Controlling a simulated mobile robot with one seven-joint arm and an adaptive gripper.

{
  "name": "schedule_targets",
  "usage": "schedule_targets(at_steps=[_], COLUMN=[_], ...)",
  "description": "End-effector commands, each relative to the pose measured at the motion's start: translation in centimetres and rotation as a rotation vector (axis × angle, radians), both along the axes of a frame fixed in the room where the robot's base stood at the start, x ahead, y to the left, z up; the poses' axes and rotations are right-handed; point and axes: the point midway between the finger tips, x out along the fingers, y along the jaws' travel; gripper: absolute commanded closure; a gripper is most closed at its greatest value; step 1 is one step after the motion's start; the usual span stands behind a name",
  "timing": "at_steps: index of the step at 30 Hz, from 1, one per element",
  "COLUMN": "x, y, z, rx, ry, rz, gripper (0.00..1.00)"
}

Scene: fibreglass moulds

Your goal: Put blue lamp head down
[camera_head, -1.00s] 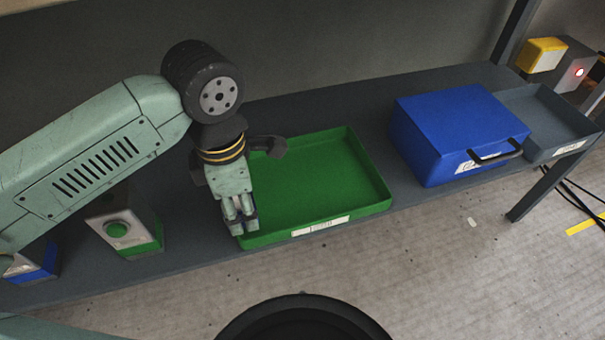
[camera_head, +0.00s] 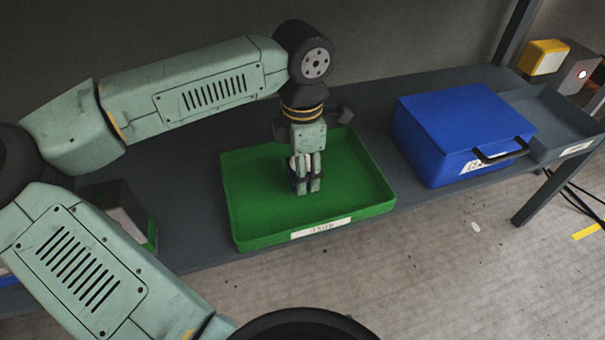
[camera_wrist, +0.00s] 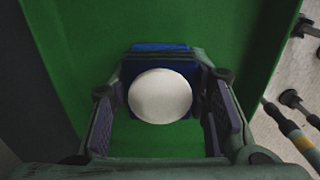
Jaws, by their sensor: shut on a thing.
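My gripper (camera_head: 306,188) points down over the middle of the green tray (camera_head: 228,210). It is shut on the blue lamp head (camera_wrist: 160,48), which shows a blue square body and a round white dome facing the wrist camera. In the head view the fingers hide most of the lamp head; only a pale part shows between them. In the wrist view the tray's green floor lies behind the lamp head. I cannot tell whether the lamp head touches the floor. No other object shows in the tray.
A closed blue case (camera_head: 455,120) with a black handle stands right of the tray. A shallow grey tray (camera_head: 560,125) is beyond it. A yellow-topped block (camera_head: 543,57) and a grey box with a light (camera_head: 577,75) stand at the far right. My arm partly covers a dark box at left.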

Motion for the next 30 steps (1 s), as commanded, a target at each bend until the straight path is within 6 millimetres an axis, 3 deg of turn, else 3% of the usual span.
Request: schedule_targets(at_steps=[2, 19, 20, 30], x=[0.0, 0.0, 0.0, 0.0], y=[-0.1, 0.0, 0.0, 0.0], z=[-0.8, -1.9, -1.7, -1.7], rx=[-0.001, -0.001, -0.001, -0.001], ry=[-0.001, -0.001, -0.001, -0.001], rz=[-0.001, -0.001, -0.001, -0.001], gripper=[1.00, 1.00, 0.56, 0.37])
